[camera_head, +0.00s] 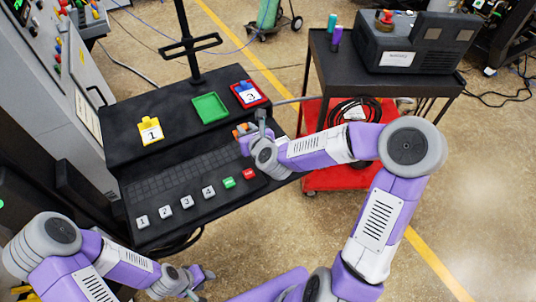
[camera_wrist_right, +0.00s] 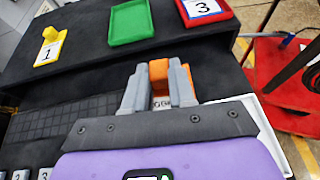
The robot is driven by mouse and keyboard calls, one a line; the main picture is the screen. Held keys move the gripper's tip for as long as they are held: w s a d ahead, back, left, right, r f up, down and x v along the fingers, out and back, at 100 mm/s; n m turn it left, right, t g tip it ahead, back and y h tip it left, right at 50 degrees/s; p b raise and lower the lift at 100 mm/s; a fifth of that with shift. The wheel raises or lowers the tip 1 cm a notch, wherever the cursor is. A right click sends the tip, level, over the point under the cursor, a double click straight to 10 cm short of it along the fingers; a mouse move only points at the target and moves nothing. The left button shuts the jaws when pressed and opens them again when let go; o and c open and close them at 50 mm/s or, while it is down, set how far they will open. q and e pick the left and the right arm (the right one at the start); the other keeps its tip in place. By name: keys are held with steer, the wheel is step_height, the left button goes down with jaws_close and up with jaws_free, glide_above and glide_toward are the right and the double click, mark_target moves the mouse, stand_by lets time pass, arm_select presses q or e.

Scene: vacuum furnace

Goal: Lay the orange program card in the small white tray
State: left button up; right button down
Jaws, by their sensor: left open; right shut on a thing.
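My right gripper (camera_head: 246,135) is shut on the orange program card (camera_wrist_right: 159,70); its orange grip block and a bit of white face show between the fingers in the right wrist view. The orange block (camera_head: 240,130) also shows in the head view at the console's right part. The small white tray (camera_wrist_right: 268,126) shows only as a white rim beside and under my right gripper; the gripper body hides most of it. I cannot tell whether the card touches the tray. My left gripper (camera_head: 203,281) is open and empty, low in front of the console.
On the console's upper shelf are a yellow card marked 1 (camera_head: 150,130), an empty green tray (camera_head: 210,108) and a red tray (camera_head: 262,100) holding a card marked 3. Several buttons (camera_head: 187,201) line the front. A red-based cart (camera_head: 330,180) stands right.

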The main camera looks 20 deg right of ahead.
steer(key=s+d+b, duration=0.2)
steer(key=s+d, duration=0.1)
steer(key=d, duration=0.8)
steer(key=shift+n+y, duration=0.4)
steer(key=shift+y, duration=0.1)
step_height(320, 180, down, 10)
steer(key=b, duration=0.5)
steer(key=shift+r, duration=0.1)
steer(key=shift+s, duration=0.1)
steer(key=c, duration=0.9)
jaws_free()
steer(key=shift+c, duration=0.2)
